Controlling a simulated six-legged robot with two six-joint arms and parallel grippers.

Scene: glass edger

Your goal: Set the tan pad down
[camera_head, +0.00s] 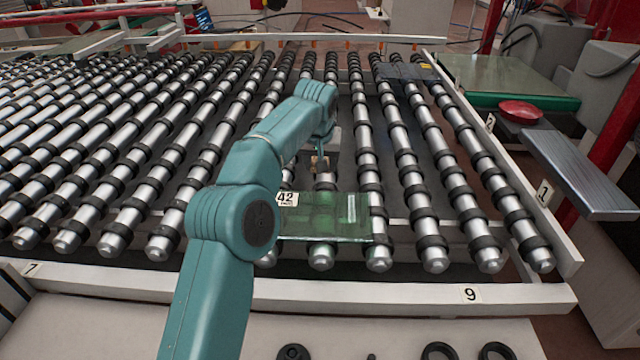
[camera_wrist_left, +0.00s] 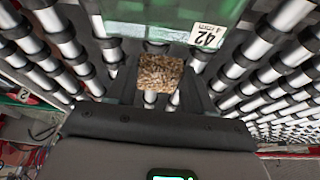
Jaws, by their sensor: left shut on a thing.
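The tan pad (camera_head: 319,163) is a small speckled block, and it also shows in the left wrist view (camera_wrist_left: 160,74). My left gripper (camera_wrist_left: 160,84) is shut on it, with a dark finger on each side. In the head view the left gripper (camera_head: 320,157) is partly hidden by my teal arm. It is above the rollers, just behind a clear green glass pane (camera_head: 325,220) labelled 42. The pane also shows in the wrist view (camera_wrist_left: 165,20). I cannot tell how far the pad is above the rollers. My right gripper is in neither view.
Rows of metal rollers with black rings (camera_head: 140,190) fill the table. A dark plate (camera_head: 405,72) lies at the back right. A red disc (camera_head: 520,110) and a grey metal bar (camera_head: 582,172) are at the right. Black rings (camera_head: 438,350) lie at the front.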

